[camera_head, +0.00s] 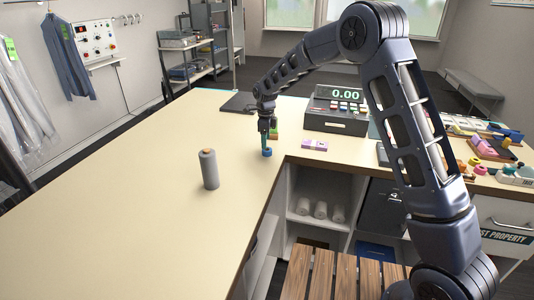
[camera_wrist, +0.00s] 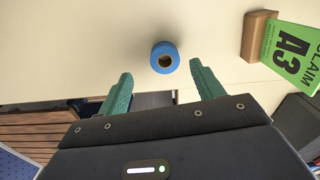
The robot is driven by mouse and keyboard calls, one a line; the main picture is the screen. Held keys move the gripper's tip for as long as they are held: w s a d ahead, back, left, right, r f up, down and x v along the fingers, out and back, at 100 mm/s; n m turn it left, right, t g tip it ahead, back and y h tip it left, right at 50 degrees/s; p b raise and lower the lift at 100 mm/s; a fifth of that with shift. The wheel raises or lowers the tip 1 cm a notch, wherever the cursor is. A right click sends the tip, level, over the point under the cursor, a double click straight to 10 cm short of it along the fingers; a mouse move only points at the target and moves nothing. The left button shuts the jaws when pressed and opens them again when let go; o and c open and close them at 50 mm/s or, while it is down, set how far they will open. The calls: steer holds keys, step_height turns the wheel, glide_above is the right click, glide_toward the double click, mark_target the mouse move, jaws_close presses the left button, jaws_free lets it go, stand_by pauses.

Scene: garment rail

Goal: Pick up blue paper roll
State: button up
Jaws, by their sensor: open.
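The blue paper roll (camera_head: 267,152) is small and stands upright on the cream counter near its inner corner. In the wrist view the blue roll (camera_wrist: 165,58) shows its hollow core, ahead of and between the two green fingers. My gripper (camera_head: 266,136) is right above or beside the roll in the head view; the exact gap is hard to tell. In the wrist view my gripper (camera_wrist: 160,85) is open, with nothing between its fingers.
A grey roll (camera_head: 209,169) stands on the counter to the left. A green claim card (camera_wrist: 292,58) in a wooden holder (camera_wrist: 258,36) is close to the blue roll. A cash register (camera_head: 336,110) and a purple-pink pad (camera_head: 314,144) are to the right.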

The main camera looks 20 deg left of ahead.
mark_target(267, 150)
steer(key=shift+w+d+f, duration=0.1)
steer(key=shift+w+f, duration=0.1)
steer(key=shift+f, duration=1.1)
steer(key=shift+w+d+f, duration=0.1)
steer(key=shift+w+f, duration=0.05)
steer(key=shift+f, duration=1.1)
steer(key=c, duration=1.1)
steer(key=shift+r, duration=0.15)
